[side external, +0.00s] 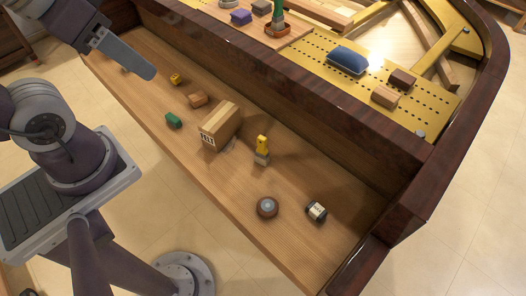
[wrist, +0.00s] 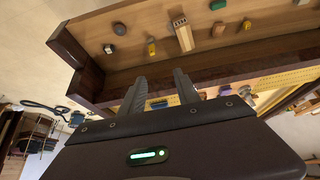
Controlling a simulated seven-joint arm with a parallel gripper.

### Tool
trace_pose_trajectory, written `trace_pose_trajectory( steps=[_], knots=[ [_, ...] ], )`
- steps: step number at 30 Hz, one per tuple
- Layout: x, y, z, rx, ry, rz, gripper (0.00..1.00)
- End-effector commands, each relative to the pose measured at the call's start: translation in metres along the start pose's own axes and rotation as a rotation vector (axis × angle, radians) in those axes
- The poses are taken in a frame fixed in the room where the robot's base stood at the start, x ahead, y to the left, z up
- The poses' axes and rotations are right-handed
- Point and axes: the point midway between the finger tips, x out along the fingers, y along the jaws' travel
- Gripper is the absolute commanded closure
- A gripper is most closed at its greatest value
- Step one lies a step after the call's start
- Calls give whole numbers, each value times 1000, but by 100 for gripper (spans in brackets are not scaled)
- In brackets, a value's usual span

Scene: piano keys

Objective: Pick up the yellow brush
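The yellow brush (side external: 262,144) stands upright on the wooden shelf, its yellow handle above a pale grey lower part. It is right of the light wooden box (side external: 220,125). In the wrist view the brush (wrist: 151,48) shows beyond my fingers, near the top. My gripper (side external: 150,72) is at the upper left of the side view, raised above the shelf and well away from the brush. In the wrist view my gripper (wrist: 160,77) has its two fingers apart with nothing held between them.
A round grey-brown object (side external: 267,207) and a small dark-and-white object (side external: 316,211) lie right of the brush. A tall dark wooden wall (side external: 300,115) runs behind.

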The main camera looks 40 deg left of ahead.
Motion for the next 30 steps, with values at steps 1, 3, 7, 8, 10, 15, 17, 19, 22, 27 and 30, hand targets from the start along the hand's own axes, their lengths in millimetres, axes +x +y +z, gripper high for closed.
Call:
trace_pose_trajectory(
  steps=[1,3,7,8,10,15,17,19,22,27,30],
  knots=[
    [0,0,0,0,0,0,59],
    [0,0,0,0,0,0,59],
    [0,0,-1,5,-2,-1,59],
    [2,0,-4,16,-8,-3,59],
    [11,-2,-17,79,-39,-12,59],
    [78,-1,-77,421,-179,-14,59],
    [114,2,-93,559,-227,5,59],
    [162,7,-104,717,-281,43,59],
    [237,18,-103,934,-345,121,59],
    [341,37,-68,1210,-404,265,59],
    [368,43,-53,1285,-411,311,59]
  ],
)
